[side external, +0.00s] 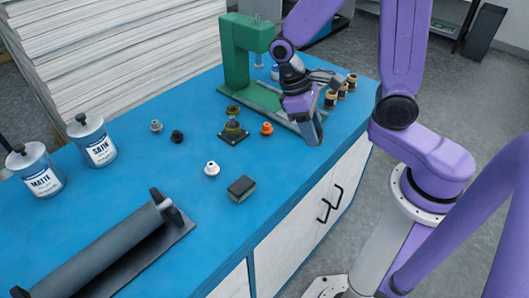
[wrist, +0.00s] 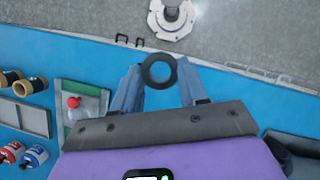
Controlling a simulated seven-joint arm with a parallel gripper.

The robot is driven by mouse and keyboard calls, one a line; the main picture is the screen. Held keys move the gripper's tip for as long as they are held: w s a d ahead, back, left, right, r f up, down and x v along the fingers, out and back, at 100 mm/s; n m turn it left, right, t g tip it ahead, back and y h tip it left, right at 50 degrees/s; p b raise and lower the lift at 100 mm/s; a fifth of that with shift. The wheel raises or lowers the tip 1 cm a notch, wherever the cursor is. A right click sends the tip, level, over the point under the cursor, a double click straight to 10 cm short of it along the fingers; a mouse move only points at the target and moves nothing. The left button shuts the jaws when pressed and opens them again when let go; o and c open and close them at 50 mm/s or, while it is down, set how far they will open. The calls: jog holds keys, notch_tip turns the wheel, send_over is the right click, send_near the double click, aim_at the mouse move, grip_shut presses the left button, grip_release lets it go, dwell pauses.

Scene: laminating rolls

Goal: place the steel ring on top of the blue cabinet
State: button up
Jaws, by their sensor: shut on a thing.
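A dark grey ring (wrist: 146,72), the only ring I see at my gripper, is held between the two fingertips in the wrist view; I take it as the steel ring. My gripper (wrist: 159,72) is shut on it, and the ring's hole faces the camera. In the side external view my gripper (side external: 316,140) points down near the right front edge of the blue cabinet (side external: 290,170), and the ring is hidden there. The cabinet has a blue top and white doors with black handles. I cannot tell the exact height of the ring above the top.
A post on a square base (side external: 233,133), an orange collar (side external: 267,128), a white collar (side external: 211,169) and a sponge block (side external: 241,189) are on the top. The front right strip is clear.

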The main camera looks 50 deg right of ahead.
jog(key=w+a+f, duration=0.1)
jog(key=w+f, duration=0.3)
jog(key=w, duration=0.4)
send_over(267, 156)
jog(key=f, duration=0.4)
jog(key=shift+a+f, duration=0.2)
jog(key=shift+f, duration=0.1)
jog(key=shift+w+a+f, duration=0.1)
jog(key=shift+w+f, duration=0.45)
jog(key=shift+f, duration=1.6)
jog(key=shift+f, duration=0.1)
jog(key=o, duration=1.1)
